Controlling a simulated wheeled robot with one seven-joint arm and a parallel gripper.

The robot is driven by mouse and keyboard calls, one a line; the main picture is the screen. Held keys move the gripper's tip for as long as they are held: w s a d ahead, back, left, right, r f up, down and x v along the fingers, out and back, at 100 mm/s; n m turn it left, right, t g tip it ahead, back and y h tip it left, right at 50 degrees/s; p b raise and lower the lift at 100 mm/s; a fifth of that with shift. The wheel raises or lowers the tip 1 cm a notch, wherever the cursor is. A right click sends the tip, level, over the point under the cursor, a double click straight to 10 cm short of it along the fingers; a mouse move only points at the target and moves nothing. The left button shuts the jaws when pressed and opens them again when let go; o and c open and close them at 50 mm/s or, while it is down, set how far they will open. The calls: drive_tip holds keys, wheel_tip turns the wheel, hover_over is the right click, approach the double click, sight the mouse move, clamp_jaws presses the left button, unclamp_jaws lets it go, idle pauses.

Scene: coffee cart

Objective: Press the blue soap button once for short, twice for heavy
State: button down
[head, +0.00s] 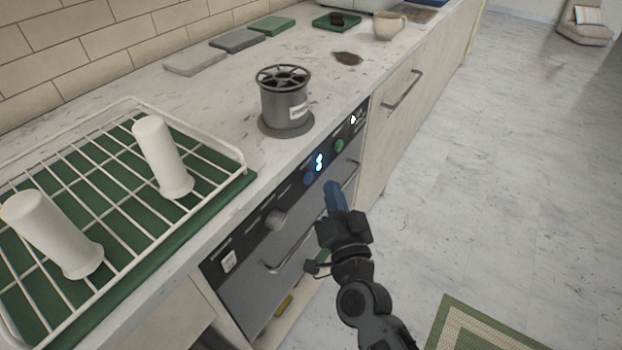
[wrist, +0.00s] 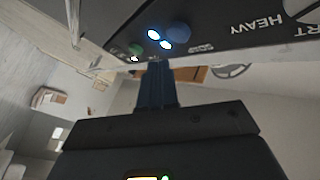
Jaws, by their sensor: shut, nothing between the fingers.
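The blue soap button (head: 309,178) is on the dark control panel (head: 247,238) of the built-in machine under the counter. It also shows in the wrist view (wrist: 178,33), with SOAP lettering below it and part of the HEAVY and SHORT lettering to its right. Two lit indicator lights (wrist: 160,39) glow beside the button. A round knob (head: 275,218) sits on the panel to the left; its setting is too small to read. My gripper (head: 331,187) is shut and empty, its blue fingers in front of the panel, a little apart from the button.
A green button (head: 339,145) and a small white light (head: 353,119) are farther right on the panel. A door handle (head: 290,253) juts out below.

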drive_tip(key=shift+s+d+b, duration=0.55)
drive_tip(key=shift+s+d, duration=0.5)
drive_tip(key=shift+d, duration=0.3)
drive_tip(key=s+d+f+n+g, duration=0.1)
drive_tip(key=s+d+f, duration=0.15)
drive_tip(key=s, duration=0.35)
drive_tip(key=s+d+f, duration=0.1)
drive_tip(key=s+d, duration=0.2)
drive_tip(key=s, duration=0.4)
drive_tip(key=s+d+r+n+g, duration=0.1)
drive_tip(key=s+d+r, duration=0.1)
drive_tip(key=s, duration=0.7)
drive_tip(key=s+d+r+n+g+h+p, duration=0.1)
drive_tip(key=s+r, duration=0.4)
drive_tip(key=s, duration=0.5)
drive_tip(key=s+d+r+n+g+h, duration=0.1)
drive_tip(key=s+d+r+n, duration=0.1)
drive_tip(key=s, duration=0.7)
wheel_tip(320, 180, up, 2)
drive_tip(key=shift+s+d+r+n+g+p, duration=0.2)
drive_tip(key=shift+d+r+n+g+p, duration=0.1)
drive_tip(key=shift+n, duration=0.2)
